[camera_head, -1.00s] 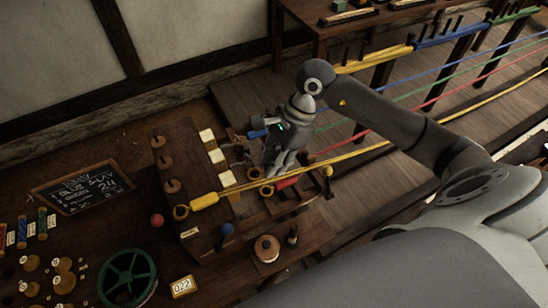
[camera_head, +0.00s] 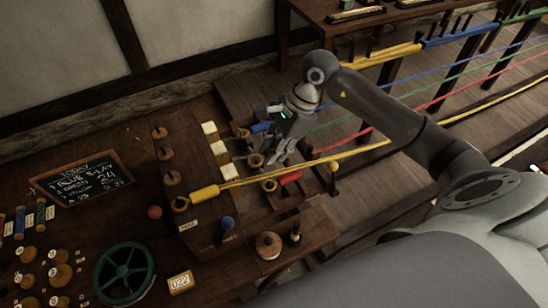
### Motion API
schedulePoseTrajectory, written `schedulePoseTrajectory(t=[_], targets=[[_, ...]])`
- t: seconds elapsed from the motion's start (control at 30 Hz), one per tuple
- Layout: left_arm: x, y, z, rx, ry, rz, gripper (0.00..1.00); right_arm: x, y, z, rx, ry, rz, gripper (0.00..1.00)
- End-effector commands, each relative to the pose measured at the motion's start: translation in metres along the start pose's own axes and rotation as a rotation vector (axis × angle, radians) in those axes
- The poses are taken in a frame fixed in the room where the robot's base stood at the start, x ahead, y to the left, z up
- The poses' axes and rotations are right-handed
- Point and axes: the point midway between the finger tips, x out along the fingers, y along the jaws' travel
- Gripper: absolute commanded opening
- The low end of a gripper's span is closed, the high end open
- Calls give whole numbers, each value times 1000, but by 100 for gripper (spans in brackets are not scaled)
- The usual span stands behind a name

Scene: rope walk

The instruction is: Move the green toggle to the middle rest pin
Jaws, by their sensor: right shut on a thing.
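My right gripper (camera_head: 268,160) reaches down over the row of toggles and is shut on the green toggle. The fingers hide most of it; a brass ring (camera_head: 256,160) shows at their left, and the green rope (camera_head: 330,125) runs off to the right behind the gripper. The blue toggle (camera_head: 261,127) lies just behind the gripper and the red toggle (camera_head: 289,178) just in front. The yellow toggle (camera_head: 205,192) lies further left, its ring at a dark wooden board. Several brown round-topped pins (camera_head: 165,154) stand along that board. I cannot tell which is the middle rest pin. My left gripper is out of view.
Cream blocks (camera_head: 219,147) line the board's right edge. A red ball (camera_head: 155,212), a blue ball (camera_head: 227,223), a spool (camera_head: 268,245) and a green handwheel (camera_head: 125,272) stand nearby. A chalkboard (camera_head: 80,178) lies at left. Taut ropes cross at right.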

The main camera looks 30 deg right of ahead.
Motion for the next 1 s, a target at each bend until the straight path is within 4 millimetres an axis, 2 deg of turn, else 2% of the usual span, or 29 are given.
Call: schedulePoseTrajectory(t=[0.03,0.1,0.33,0.83,1.0], targets=[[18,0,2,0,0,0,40,16,-10,-8,-9,-6,-16,5],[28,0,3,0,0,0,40,26,-23,-17,-27,-5,-37,5],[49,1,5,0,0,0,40,46,-52,-37,-67,3,-79,5],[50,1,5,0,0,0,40,57,-56,-45,-75,6,-84,5],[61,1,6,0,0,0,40,66,-56,-49,-76,8,-86,5]])
